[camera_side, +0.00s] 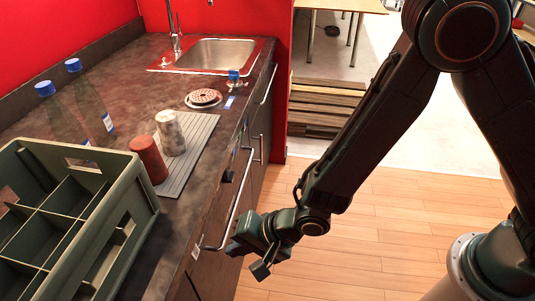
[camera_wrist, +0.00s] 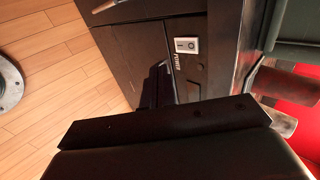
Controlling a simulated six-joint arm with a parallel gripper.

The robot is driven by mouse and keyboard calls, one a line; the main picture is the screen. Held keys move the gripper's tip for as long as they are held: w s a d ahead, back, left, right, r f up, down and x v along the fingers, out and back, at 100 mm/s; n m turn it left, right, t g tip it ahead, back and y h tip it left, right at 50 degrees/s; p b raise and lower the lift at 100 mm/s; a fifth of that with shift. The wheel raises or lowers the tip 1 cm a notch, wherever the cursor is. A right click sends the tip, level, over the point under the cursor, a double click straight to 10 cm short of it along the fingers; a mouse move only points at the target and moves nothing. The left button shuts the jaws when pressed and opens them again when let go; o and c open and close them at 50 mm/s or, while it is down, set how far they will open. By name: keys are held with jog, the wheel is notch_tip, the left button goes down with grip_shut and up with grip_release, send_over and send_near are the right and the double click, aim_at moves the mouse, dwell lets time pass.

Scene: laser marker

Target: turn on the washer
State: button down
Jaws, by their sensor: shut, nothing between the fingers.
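A white power switch plate (camera_wrist: 186,45) with a dark rocker is on the dark front panel (camera_wrist: 190,75) below the counter. The word POWER is printed beside it in the wrist view. The small pale plate also shows in the side view (camera_side: 197,251), near the lower end of a long metal handle. My gripper (camera_side: 236,247) is shut and empty, in front of the cabinet fronts, a little right of the switch in the side view. In the wrist view its dark body covers the lower part. I cannot tell whether the fingertips touch the front.
A green crate (camera_side: 135,165), two bottles, a red can (camera_side: 149,159) and a pale can (camera_side: 170,132) on a grey mat stand on the counter (camera_side: 150,80). The metal handle (camera_side: 238,195) sticks out beside my gripper. The wooden floor (camera_side: 350,240) is clear.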

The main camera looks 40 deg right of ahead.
jog(key=w+a+f, duration=0.4)
jog(key=w+a, duration=0.1)
dwell(0.5)
dwell(0.3)
jog(key=shift+w+a+f, duration=0.1)
jog(key=shift+f, duration=0.05)
jog(key=shift+r, duration=0.2)
